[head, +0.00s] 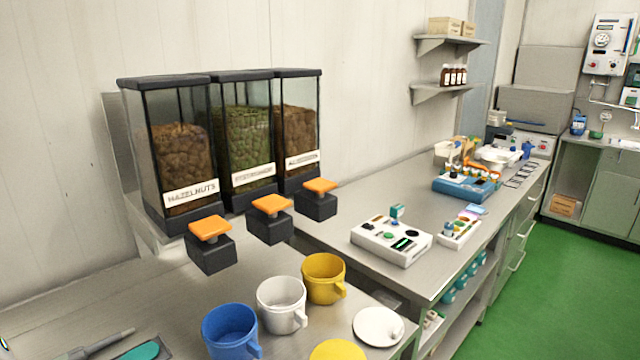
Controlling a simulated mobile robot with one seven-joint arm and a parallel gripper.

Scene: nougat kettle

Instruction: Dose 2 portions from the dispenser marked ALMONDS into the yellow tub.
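Three clear dispensers with black lids stand side by side at the wall. The left one (181,140) is labelled HAZELNUTS and holds brown pieces. The middle one (245,135) holds green pieces. The right one (298,130) holds brown pieces; its label (303,159) is small and blurred and seems to start with AL. Each has a black block in front with an orange top; the right block's top (320,186) is level. The yellow tub (323,280), open with a handle, stands on the counter in front of the right dispensers, not under them. My gripper is not in view.
A white tub (282,306) and a blue tub (230,332) stand beside the yellow one. A white lid (378,327) and a yellow disc (338,350) lie nearby. A teal-ended tool (142,351) lies at front left. A white device (391,241) stands on the right counter.

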